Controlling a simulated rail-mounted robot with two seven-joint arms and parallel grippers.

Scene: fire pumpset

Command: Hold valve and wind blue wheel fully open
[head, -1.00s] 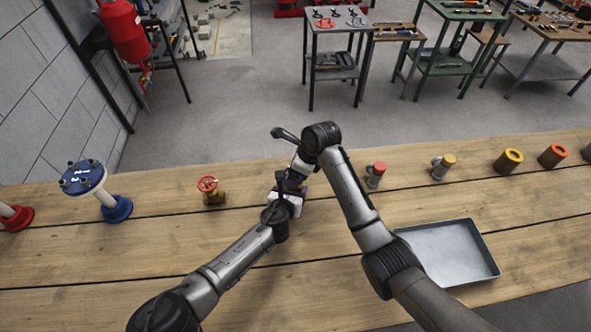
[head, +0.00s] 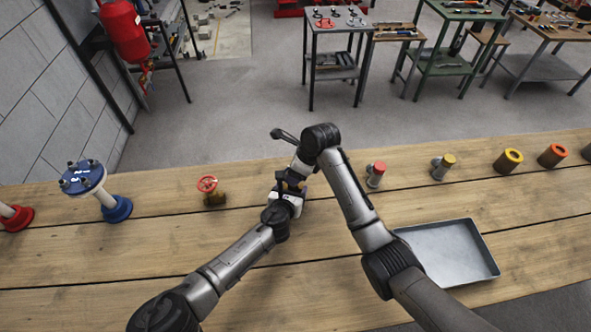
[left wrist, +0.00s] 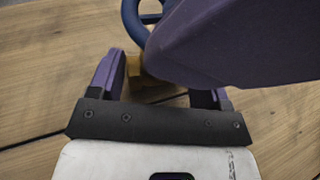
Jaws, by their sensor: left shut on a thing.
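In the left wrist view, part of a dark blue wheel (left wrist: 140,14) shows at the top, above a yellow-brass valve body (left wrist: 134,66). The purple fingers of my left gripper (left wrist: 152,82) stand on both sides of the brass body, shut on it. A large purple shape, which looks like a finger of my right gripper (left wrist: 230,42), crosses in front and hides part of wheel and valve. In the head view, my left gripper (head: 290,190) meets my right gripper (head: 297,174) at the bench's middle. The valve is hidden there, and the right fingers' opening cannot be told.
The wooden bench (head: 130,255) also holds a red-wheeled valve (head: 208,186) and a blue flanged pipe (head: 100,190) at left. To the right are a red-topped fitting (head: 376,172), a yellow-topped fitting (head: 442,166) and a metal tray (head: 450,222).

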